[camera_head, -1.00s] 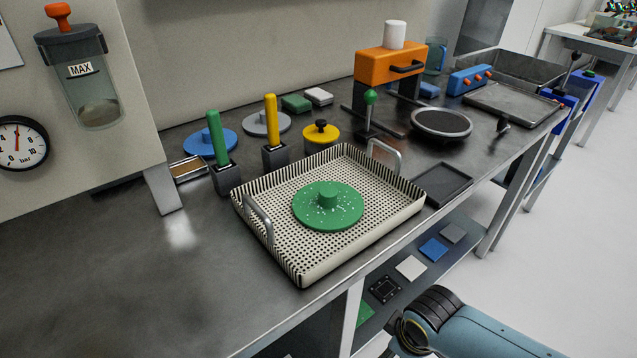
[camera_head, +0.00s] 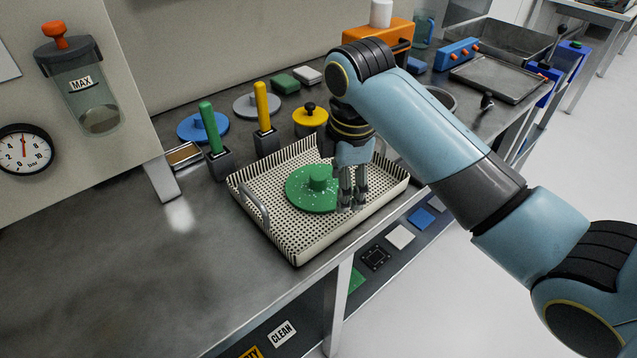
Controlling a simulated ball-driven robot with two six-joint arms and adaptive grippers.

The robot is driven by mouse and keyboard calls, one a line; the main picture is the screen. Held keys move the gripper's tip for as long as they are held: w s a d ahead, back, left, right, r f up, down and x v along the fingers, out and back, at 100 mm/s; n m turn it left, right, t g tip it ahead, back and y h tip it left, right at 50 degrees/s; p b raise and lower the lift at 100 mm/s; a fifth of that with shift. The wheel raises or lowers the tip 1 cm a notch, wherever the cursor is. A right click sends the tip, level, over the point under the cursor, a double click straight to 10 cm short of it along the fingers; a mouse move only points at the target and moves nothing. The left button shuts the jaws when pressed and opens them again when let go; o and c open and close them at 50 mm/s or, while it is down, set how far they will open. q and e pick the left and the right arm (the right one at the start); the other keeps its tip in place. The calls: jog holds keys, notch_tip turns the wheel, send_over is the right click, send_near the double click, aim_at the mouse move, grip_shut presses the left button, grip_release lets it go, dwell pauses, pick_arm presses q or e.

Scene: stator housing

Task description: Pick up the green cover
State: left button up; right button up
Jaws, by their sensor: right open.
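The green cover (camera_head: 306,192) is a round disc with a raised knob in its middle and white specks on top. It lies flat in a cream perforated basket (camera_head: 283,244) on the metal bench. My right gripper (camera_head: 351,207) points down over the right part of the basket, with its fingers at the right edge of the cover. The fingers stand a little apart with nothing between them, and they hide part of the cover's right rim. I cannot tell whether they touch it. My left gripper is not in view.
The basket has a metal handle (camera_head: 254,205) at its left. Green (camera_head: 209,127) and yellow (camera_head: 263,106) upright handles stand behind it, with blue (camera_head: 199,128), grey (camera_head: 258,105) and yellow (camera_head: 309,117) lidded pieces. The bench at front left is clear.

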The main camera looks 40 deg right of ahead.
jog(key=w+r+n, duration=0.1)
jog(key=w+n, duration=0.1)
jog(key=w+r+n, duration=0.2)
jog(key=w, duration=0.1)
jog(key=w+d+r+n+g, duration=0.1)
jog(key=w+n, duration=0.1)
jog(key=w, duration=0.1)
jog(key=shift+r+n, duration=0.25)
jog(key=shift+n, duration=0.05)
send_over(318, 175)
jog(key=f, duration=0.4)
jog(key=shift+s+f, duration=0.35)
jog(key=shift+s, duration=0.05)
jog(key=f, duration=0.5)
jog(key=shift+w+f, duration=0.15)
jog(key=shift+w, duration=0.2)
grip_shut()
